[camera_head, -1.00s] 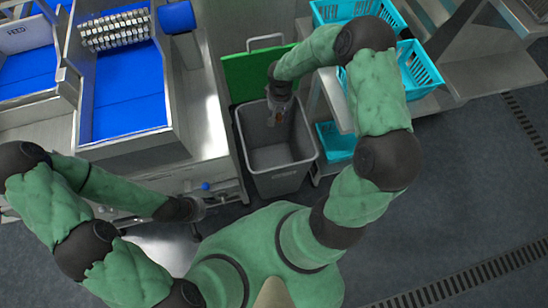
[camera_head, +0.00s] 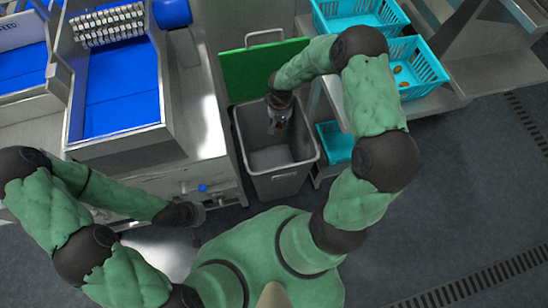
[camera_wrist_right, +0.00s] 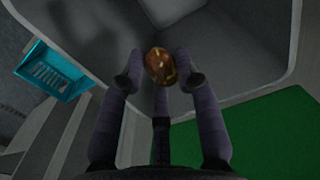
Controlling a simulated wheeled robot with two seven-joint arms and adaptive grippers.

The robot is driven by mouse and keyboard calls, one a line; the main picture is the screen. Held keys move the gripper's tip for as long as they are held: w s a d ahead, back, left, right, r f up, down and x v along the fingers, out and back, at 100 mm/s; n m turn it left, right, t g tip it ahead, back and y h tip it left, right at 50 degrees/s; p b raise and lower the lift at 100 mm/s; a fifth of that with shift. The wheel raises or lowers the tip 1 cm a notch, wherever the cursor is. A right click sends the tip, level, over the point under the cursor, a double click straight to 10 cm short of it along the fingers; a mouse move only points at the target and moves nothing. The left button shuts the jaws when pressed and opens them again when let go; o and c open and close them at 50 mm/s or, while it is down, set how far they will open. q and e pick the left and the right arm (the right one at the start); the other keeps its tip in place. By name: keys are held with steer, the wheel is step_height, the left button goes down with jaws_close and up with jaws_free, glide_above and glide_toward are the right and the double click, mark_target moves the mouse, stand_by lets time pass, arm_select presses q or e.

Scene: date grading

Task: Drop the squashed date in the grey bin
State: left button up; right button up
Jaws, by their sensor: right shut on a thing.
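The squashed date (camera_wrist_right: 160,66) is brown and glossy with lighter patches. It sits between the fingertips of my right gripper (camera_wrist_right: 158,72) in the right wrist view. The grey bin (camera_head: 279,184) stands open in the middle of the head view. My right gripper (camera_head: 278,126) points down into the bin's mouth, near its upper part. The bin's wall (camera_wrist_right: 243,50) fills much of the wrist view behind the date. My left gripper (camera_head: 197,236) is low beside the steel machine, small and dark, and its fingers are not clear.
A green board (camera_head: 245,74) stands behind the bin. Turquoise baskets (camera_head: 425,62) sit on a shelf to the right, one with several dates, and another turquoise basket (camera_head: 336,142) is lower down. The blue-belted steel machine (camera_head: 128,90) is at left.

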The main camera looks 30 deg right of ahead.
steer(key=o, duration=0.9)
step_height(320, 180, up, 12)
stand_by(0.6)
